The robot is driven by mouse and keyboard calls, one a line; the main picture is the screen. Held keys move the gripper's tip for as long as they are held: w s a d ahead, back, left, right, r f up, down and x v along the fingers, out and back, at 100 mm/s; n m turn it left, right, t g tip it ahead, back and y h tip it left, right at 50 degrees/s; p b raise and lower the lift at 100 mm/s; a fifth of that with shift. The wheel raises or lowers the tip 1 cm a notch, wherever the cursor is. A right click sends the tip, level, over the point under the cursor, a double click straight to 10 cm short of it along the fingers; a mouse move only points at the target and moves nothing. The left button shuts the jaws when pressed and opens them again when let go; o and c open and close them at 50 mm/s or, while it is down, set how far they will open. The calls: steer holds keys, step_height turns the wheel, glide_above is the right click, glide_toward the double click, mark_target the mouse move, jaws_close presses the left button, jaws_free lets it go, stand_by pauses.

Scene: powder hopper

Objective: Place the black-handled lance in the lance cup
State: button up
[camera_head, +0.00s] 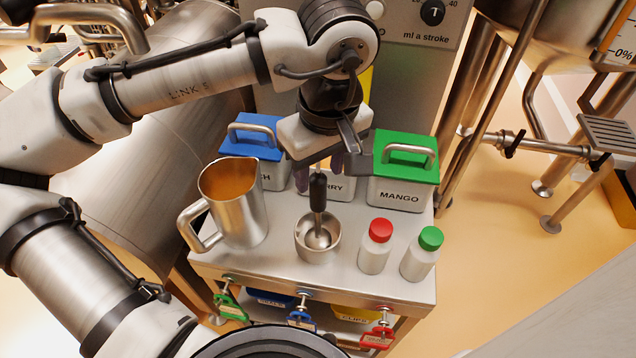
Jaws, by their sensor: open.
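The black-handled lance (318,192) stands nearly upright, handle up. Its metal lower end is inside the lance cup (304,246), a small round metal cup on the steel cart top. My gripper (325,166) is open and empty, just above the top of the black handle and apart from it as far as I can see. My gripper hides part of the labelled bins behind it.
A steel jug (250,215) stands left of the cup. Red-capped (375,248) and green-capped (421,254) bottles stand to its right. Blue-lidded (252,140) and green-lidded (403,185) bins line the back. Coloured tags hang at the front edge.

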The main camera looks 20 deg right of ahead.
steer(key=r, duration=0.5)
steer(key=shift+s+r, duration=0.25)
steer(key=shift+s, duration=0.05)
steer(key=shift+d, duration=0.15)
